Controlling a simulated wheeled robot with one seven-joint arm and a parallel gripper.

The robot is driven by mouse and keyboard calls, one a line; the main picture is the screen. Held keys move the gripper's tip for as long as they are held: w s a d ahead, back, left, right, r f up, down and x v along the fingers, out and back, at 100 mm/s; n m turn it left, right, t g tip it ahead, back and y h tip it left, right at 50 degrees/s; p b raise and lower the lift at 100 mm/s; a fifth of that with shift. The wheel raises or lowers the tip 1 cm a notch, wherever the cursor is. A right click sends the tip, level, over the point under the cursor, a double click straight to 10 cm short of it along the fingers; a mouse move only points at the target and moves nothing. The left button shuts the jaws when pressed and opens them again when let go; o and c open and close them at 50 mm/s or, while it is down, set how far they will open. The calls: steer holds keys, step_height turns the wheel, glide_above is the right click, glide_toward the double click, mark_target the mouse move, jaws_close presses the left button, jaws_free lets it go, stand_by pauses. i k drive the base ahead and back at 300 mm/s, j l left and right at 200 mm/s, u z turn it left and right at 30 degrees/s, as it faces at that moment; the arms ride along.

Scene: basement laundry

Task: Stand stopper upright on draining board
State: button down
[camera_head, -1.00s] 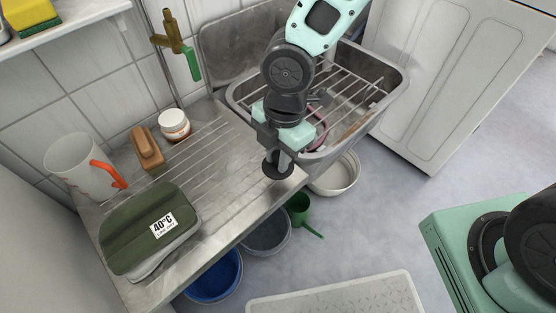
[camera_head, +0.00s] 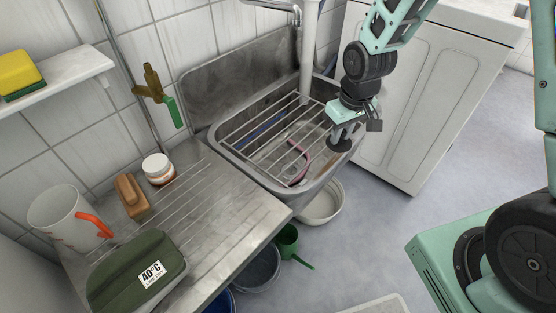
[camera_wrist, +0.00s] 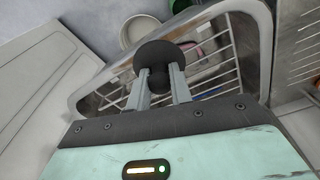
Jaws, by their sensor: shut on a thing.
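The stopper (camera_wrist: 166,56) is a dark round disc with a short knob. In the wrist view my gripper's two grey fingers (camera_wrist: 158,88) close around the knob, with the disc at the far end. In the head view the stopper (camera_head: 339,144) hangs disc-down below the fingers. The draining board (camera_head: 222,212) is the ribbed metal surface left of the sink, well apart from my gripper. Its right part is bare.
The sink (camera_head: 235,150) has a wire rack (camera_head: 262,135) across it and a pink loop inside. A white basin (camera_head: 322,203) and buckets stand below.

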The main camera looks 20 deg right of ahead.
mark_target(207, 203)
steer(key=i+l+u, duration=0.1)
steer(key=u, duration=0.3)
steer(key=l+u, duration=0.15)
steer(key=u, duration=0.2)
steer(key=i+l+u, duration=0.15)
steer(key=u, duration=0.25)
